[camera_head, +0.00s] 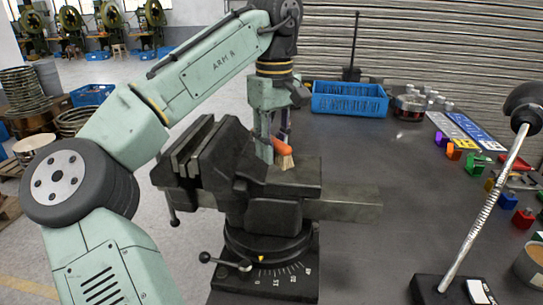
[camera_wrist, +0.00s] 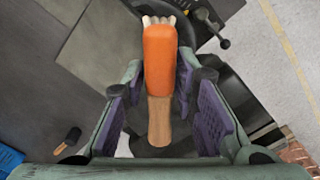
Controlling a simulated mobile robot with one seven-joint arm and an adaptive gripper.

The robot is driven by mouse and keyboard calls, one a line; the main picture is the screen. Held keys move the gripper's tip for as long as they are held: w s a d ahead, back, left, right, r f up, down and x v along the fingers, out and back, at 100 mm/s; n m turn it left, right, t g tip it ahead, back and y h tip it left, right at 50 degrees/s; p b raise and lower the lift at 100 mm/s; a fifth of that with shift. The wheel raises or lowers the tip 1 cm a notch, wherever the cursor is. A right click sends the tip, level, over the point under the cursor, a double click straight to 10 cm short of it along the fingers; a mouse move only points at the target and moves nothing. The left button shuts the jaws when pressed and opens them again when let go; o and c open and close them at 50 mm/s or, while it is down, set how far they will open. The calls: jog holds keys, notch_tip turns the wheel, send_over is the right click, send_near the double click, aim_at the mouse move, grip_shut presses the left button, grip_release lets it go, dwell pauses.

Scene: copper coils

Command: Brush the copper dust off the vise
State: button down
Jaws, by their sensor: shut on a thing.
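The dark grey vise (camera_head: 270,212) stands on a round swivel base with a degree scale, in the middle of the head view. My gripper (camera_head: 272,150) points down over the vise and is shut on a brush (camera_head: 284,147). The brush has an orange and bare-wood handle and pale bristles. In the wrist view the brush (camera_wrist: 158,62) lies between the purple finger pads of my gripper (camera_wrist: 160,85), bristles at the far end. In the head view the bristles are at or just above the vise's flat top; contact is unclear. I cannot make out copper dust.
The vise is on a dark bench (camera_head: 375,235). A blue crate (camera_head: 349,99) stands behind it. A lamp with a metal gooseneck (camera_head: 484,207) rises at the right. Several small coloured blocks lie near the right edge. The bench between vise and lamp is mostly clear.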

jog(key=shift+r, duration=1.35)
